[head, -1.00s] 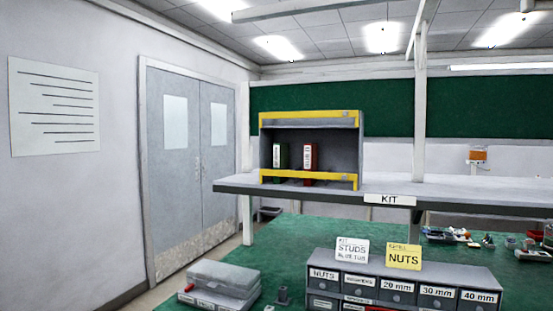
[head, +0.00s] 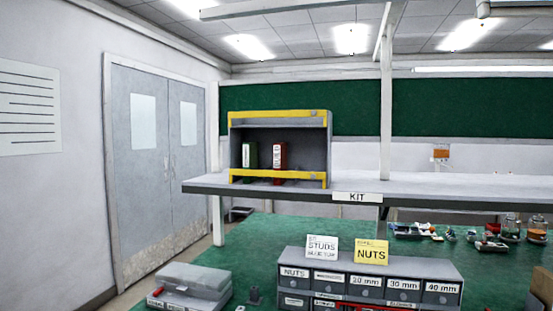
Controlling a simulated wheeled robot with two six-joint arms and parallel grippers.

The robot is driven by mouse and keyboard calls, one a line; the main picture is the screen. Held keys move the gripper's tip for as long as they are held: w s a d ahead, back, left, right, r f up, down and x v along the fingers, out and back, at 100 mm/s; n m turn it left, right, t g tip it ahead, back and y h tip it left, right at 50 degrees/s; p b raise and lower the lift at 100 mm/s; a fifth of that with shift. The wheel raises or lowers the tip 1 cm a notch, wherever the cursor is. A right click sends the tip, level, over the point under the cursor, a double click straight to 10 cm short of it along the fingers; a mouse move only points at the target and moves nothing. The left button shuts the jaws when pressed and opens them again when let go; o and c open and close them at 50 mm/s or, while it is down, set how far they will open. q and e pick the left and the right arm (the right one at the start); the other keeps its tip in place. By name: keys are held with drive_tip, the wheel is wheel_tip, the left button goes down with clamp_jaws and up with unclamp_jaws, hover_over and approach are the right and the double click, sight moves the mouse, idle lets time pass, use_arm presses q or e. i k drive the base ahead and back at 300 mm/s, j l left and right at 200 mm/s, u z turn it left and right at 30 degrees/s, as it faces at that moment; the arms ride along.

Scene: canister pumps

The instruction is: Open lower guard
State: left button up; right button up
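A grey open-fronted box (head: 317,150) stands on the raised shelf labelled KIT. A yellow bar (head: 312,182) runs across the lower edge of its front, and this looks like the lower guard. A second yellow bar (head: 278,117) runs along the top. The lower bar lies across the box opening. A green canister (head: 250,156) and a red canister (head: 280,157) stand inside behind it, their bases partly hidden by the bar. Neither of my grippers is in view.
The shelf (head: 440,188) runs to the right with bare surface. Below it on the green bench (head: 260,238) stand a labelled drawer unit (head: 450,265), a grey case (head: 200,278) and jars (head: 537,228). Double doors (head: 150,160) stand at left.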

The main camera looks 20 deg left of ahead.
sight(285, 174)
drive_tip(key=i+l+u, duration=0.1)
drive_tip(key=i+l, duration=0.15)
drive_tip(key=i, duration=0.25)
drive_tip(key=i+l+u, duration=0.1)
drive_tip(key=i+l, duration=0.15)
drive_tip(key=i, duration=0.3)
